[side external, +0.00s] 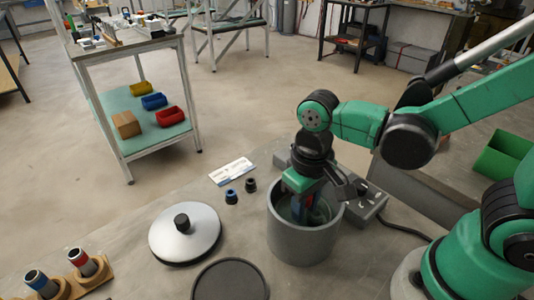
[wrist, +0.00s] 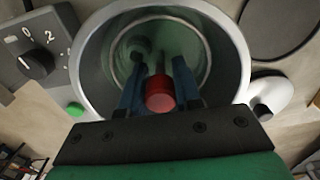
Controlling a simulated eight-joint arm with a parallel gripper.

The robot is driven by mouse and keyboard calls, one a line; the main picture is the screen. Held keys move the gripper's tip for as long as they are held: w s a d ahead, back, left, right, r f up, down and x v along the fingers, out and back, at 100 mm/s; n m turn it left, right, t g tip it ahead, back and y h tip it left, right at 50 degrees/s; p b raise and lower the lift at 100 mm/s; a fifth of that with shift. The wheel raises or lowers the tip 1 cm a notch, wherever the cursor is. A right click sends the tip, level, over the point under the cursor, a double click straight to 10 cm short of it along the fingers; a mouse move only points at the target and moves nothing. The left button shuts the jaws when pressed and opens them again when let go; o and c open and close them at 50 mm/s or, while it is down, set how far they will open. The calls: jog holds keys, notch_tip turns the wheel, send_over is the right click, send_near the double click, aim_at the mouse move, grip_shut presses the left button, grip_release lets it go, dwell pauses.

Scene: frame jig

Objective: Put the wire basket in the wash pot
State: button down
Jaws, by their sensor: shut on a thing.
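The wash pot (side external: 303,242) is a grey open cylinder on the bench; its pale rim and greenish inside fill the upper wrist view (wrist: 88,75). My gripper (side external: 304,208) points down into the pot's mouth. In the wrist view its blue fingers (wrist: 158,88) are shut on a red round grip (wrist: 159,94) with a thin rod, which appears to be the handle of the wire basket. The basket's mesh is not clear; the fingers and pot wall hide most of it. I cannot tell whether it touches the pot's floor.
A control box (side external: 369,203) with a dial (wrist: 37,63) adjoins the pot. A silver lid (side external: 200,232) and a dark disc (side external: 231,281) lie to the left. Two small dark pieces (side external: 231,197) and a white card (side external: 232,171) lie behind. A wooden rack (side external: 62,288) holds banded cylinders.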

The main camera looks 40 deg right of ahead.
jog(key=shift+f, duration=0.85)
jog(key=c, duration=0.5)
grip_release()
jog(key=shift+c, duration=0.2)
jog(key=c, duration=0.3)
jog(key=shift+r, duration=0.7)
